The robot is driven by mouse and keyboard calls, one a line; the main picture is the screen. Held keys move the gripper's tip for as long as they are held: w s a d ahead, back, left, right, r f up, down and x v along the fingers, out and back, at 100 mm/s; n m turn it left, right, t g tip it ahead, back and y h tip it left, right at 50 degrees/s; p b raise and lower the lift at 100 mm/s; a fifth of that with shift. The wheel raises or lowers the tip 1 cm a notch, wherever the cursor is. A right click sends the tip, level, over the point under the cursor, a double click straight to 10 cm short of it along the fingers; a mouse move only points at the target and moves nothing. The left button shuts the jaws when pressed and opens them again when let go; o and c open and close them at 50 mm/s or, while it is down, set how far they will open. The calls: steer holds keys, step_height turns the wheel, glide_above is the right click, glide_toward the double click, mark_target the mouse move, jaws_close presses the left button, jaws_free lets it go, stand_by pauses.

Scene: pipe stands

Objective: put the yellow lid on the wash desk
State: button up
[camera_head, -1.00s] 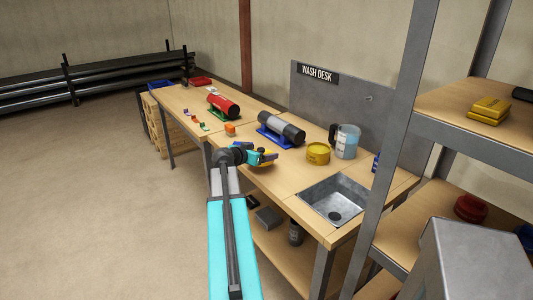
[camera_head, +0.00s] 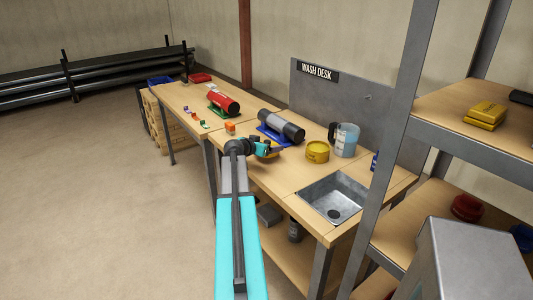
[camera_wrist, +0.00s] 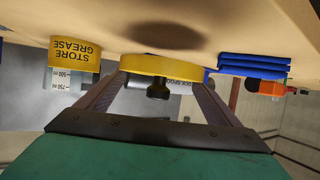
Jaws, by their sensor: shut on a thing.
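The yellow lid (camera_wrist: 160,66) is a flat round disc with a dark knob, seen close up in the upside-down wrist view. My gripper (camera_wrist: 158,88) is shut on it. In the head view my gripper (camera_head: 267,148) is over the front part of the wash desk (camera_head: 284,176), left of the yellow tin, and mostly hides the lid. The wrist view shows a dark shadow on the desktop beside the lid, with a gap between them, so the lid appears held just above the surface.
A grey pipe on a blue stand (camera_head: 270,138) is just behind my gripper. The yellow grease tin (camera_head: 317,152), a jug (camera_head: 346,140) and the sink (camera_head: 338,199) are to the right. An orange block (camera_head: 230,128) is to the left. A shelf post (camera_head: 385,160) stands at right.

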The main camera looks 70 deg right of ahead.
steer(key=shift+f, duration=0.1)
steer(key=shift+f+p, duration=0.65)
steer(key=shift+f, duration=1)
steer(key=o, duration=0.9)
steer(key=b+v, duration=0.2)
steer(key=v, duration=0.8)
steer(key=shift+a+r+b, duration=0.15)
steer(key=shift+a+b, duration=0.15)
steer(key=shift+b, duration=0.05)
steer(key=shift+w+a+r, duration=0.15)
steer(key=shift+a+r, duration=0.2)
steer(key=shift+a, duration=0.3)
